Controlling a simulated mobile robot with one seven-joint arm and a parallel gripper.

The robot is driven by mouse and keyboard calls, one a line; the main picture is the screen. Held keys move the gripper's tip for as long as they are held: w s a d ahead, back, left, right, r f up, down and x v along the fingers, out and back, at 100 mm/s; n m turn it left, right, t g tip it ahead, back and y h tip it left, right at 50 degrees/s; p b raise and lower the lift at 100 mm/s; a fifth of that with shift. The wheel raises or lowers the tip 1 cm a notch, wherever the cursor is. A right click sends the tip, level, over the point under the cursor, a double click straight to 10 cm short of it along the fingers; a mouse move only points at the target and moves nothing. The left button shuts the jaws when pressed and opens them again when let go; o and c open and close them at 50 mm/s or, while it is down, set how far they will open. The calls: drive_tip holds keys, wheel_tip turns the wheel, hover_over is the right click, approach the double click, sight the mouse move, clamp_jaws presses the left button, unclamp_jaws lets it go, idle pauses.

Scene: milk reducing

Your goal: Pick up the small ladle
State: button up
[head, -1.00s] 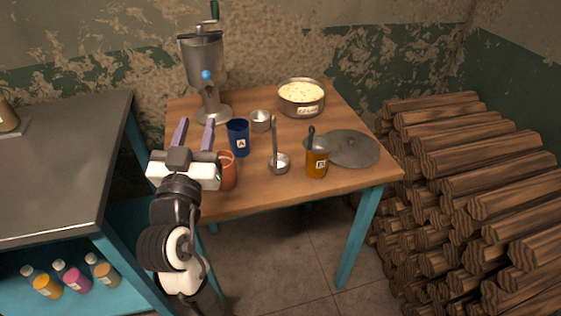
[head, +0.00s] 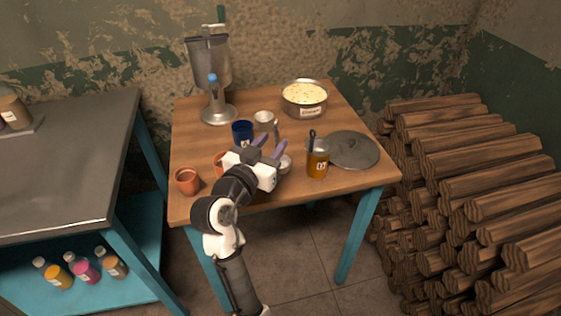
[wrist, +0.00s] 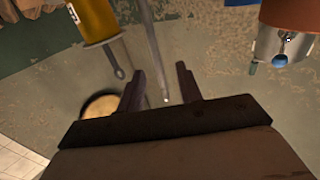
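A small metal ladle (head: 286,164) stands near the front middle of the table, its thin handle rising upward. My gripper (head: 273,142) hides part of it in the head view. In the wrist view, the ladle's handle (wrist: 154,45) comes down from the top edge, and its end shows in the gap between my fingers. My gripper (wrist: 162,75) is open, with two dark fingers apart and nothing clamped. I cannot tell whether a finger touches the handle.
A jar of amber liquid (head: 317,160) with a dark handle stands just right of the ladle. A pot (head: 304,101) and round lid (head: 354,150) lie behind and right.

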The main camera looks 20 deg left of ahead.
sight(276, 138)
drive_tip(key=w, duration=0.1)
drive_tip(key=w+p, duration=0.1)
drive_tip(key=w, duration=0.1)
drive_tip(key=shift+w+d+r+p, duration=0.2)
drive_tip(key=shift+w+d+p, duration=0.1)
drive_tip(key=shift+w+p, duration=0.1)
drive_tip(key=shift+w+f, duration=0.15)
drive_tip(key=shift+w, duration=0.3)
clamp_jaws()
